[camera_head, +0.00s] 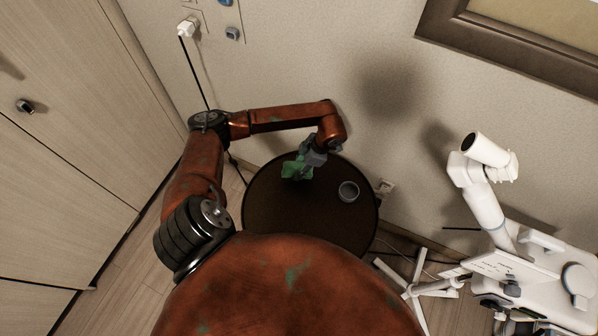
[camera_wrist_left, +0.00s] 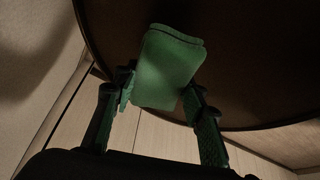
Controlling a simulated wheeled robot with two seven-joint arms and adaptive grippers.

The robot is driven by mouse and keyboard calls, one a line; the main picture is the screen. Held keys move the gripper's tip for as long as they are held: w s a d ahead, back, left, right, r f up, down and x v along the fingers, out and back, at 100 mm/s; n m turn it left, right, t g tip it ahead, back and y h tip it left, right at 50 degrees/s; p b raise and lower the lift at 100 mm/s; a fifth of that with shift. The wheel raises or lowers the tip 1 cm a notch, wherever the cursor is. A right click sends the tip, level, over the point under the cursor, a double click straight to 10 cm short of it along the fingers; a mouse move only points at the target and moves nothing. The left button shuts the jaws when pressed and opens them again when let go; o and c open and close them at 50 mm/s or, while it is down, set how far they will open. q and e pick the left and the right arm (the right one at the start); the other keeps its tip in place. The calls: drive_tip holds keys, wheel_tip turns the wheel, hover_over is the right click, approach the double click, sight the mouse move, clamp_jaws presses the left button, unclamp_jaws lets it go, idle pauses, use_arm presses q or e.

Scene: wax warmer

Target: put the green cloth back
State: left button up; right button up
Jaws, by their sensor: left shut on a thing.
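The green cloth (camera_head: 291,171) is at the upper left part of the round dark table, under my left gripper (camera_head: 304,160). In the left wrist view the folded green cloth (camera_wrist_left: 167,66) sits between the two green-padded fingers of my left gripper (camera_wrist_left: 158,95), which are shut on it. The dark table (camera_wrist_left: 260,60) is behind the cloth there. Whether the cloth touches the table top is hard to tell. My right gripper is not in view.
A small grey round pot (camera_head: 348,191) stands on the right side of the round table (camera_head: 310,225). A white machine on a stand (camera_head: 485,195) is at the right. The wall is close behind the table, and wooden cabinets (camera_head: 60,130) are at the left.

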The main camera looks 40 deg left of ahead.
use_arm(q)
drive_tip(key=f, duration=0.4)
drive_tip(key=shift+w+a+b, duration=0.15)
drive_tip(key=shift+a+b, duration=0.1)
drive_tip(key=shift+b, duration=0.1)
drive_tip(key=shift+r, duration=0.15)
drive_tip(key=o, duration=0.7)
drive_tip(key=shift+o, duration=1.4)
